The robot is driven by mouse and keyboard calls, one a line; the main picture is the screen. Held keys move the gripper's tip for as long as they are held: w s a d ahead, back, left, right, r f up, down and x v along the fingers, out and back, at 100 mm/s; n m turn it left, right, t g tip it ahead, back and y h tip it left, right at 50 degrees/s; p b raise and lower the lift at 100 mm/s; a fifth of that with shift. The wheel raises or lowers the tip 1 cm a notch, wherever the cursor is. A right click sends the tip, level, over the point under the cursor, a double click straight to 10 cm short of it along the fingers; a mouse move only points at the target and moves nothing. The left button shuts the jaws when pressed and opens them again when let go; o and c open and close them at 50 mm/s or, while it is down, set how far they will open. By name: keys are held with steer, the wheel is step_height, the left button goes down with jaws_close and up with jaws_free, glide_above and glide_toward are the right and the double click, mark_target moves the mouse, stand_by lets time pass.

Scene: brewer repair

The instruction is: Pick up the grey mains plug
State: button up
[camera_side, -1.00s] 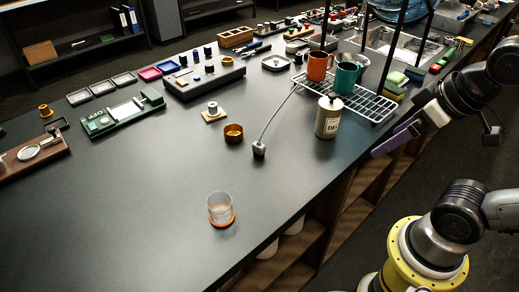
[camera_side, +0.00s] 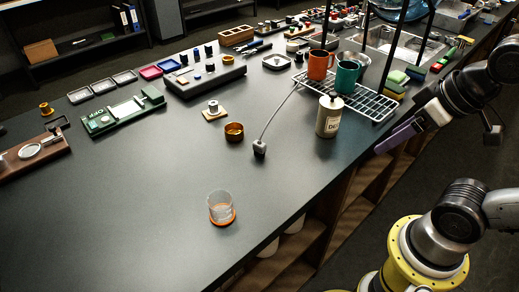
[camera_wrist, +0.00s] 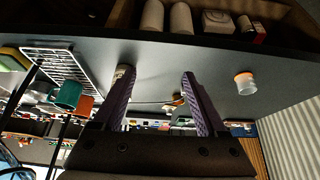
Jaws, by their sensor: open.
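The grey mains plug (camera_side: 259,147) stands on the dark worktop in the side view, with its grey cable (camera_side: 278,113) rising from it and running back toward the wire rack. My gripper (camera_side: 384,146) is to the right of the plug, beyond the counter's front edge, well apart from it. In the wrist view my gripper (camera_wrist: 159,75) shows two purple fingers spread wide with nothing between them. A thin line like the cable crosses behind the fingers there, but I cannot make out the plug.
A cream canister (camera_side: 328,117) stands between plug and gripper. A wire rack (camera_side: 372,104) with an orange mug (camera_side: 319,65) and teal mug (camera_side: 346,77) is behind. A brass cup (camera_side: 234,132) is left of the plug. A glass (camera_side: 220,205) stands nearer; the surrounding worktop is clear.

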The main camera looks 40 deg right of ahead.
steer(key=w+r+m+g, duration=0.1)
steer(key=w+r+m, duration=0.4)
steer(key=r+m, duration=0.3)
steer(key=m+g, duration=0.5)
steer(key=m, duration=0.3)
glide_above(259, 143)
steer(key=f, duration=1.3)
steer(key=shift+s+d+f, duration=0.25)
steer(key=shift+f, duration=0.1)
steer(key=shift+w+a+f, duration=0.1)
steer(key=shift+f, duration=1.45)
steer(key=shift+w+a+f, duration=0.1)
steer(key=shift+f, duration=1.45)
jaws_close()
